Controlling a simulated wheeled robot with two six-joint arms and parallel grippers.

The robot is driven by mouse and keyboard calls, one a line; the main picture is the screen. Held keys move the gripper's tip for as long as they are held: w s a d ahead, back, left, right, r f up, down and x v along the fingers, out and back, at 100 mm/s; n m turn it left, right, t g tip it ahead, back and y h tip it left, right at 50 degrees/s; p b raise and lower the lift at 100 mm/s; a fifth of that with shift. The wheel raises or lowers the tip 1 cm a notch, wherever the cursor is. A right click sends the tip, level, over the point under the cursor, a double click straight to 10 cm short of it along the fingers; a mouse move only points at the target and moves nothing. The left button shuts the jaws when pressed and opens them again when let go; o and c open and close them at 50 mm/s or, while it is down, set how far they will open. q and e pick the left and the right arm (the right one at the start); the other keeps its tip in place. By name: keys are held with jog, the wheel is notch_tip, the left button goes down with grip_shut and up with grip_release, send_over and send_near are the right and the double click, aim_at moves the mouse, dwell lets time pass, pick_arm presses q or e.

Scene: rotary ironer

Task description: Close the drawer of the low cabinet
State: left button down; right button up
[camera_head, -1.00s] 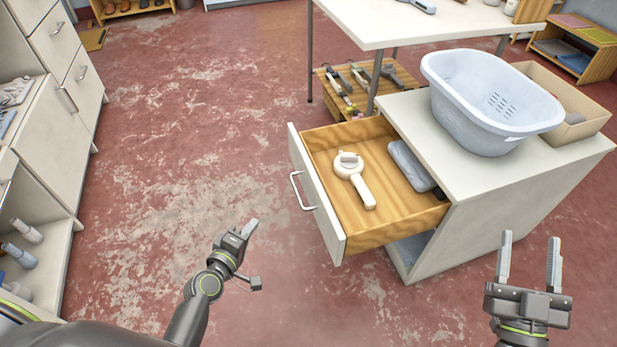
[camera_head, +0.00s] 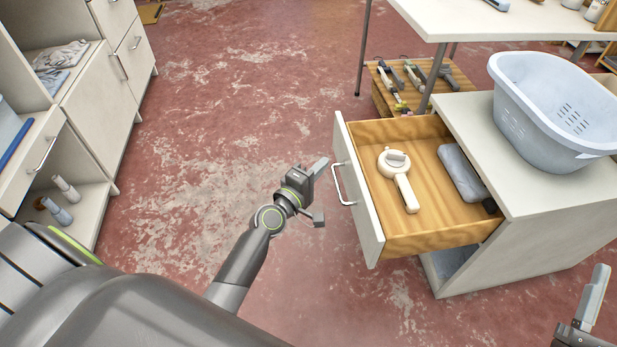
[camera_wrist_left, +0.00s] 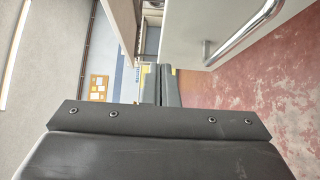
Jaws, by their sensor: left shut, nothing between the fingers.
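The low cabinet (camera_head: 545,225) stands at the right in the head view, with its wooden drawer (camera_head: 437,236) pulled well out to the left. The drawer has a white front (camera_head: 358,195) with a metal handle (camera_head: 341,185). A cream handheld tool (camera_head: 400,178) and a grey flat object (camera_head: 462,172) lie in it. My left gripper (camera_head: 320,168) is shut and empty, just left of the drawer front near the handle, with a small gap. In the left wrist view the handle (camera_wrist_left: 245,35) shows at upper right. My right gripper (camera_head: 592,300) is partly cut off at the lower right corner.
A pale blue basket (camera_head: 555,110) sits on the cabinet top. A white table (camera_head: 470,22) stands behind, with a wooden crate of tools (camera_head: 420,85) beneath. Shelving with drawers (camera_head: 95,95) lines the left. Red floor (camera_head: 225,130) between is clear.

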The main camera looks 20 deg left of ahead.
aim_at(349, 152)
pick_arm(q)
jog(key=shift+w+d, duration=1.85)
jog(key=shift+w, duration=0.1)
pick_arm(e)
jog(key=shift+w+d+f+g, duration=0.1)
jog(key=shift+w+f+g, duration=0.15)
jog(key=shift+f, duration=0.2)
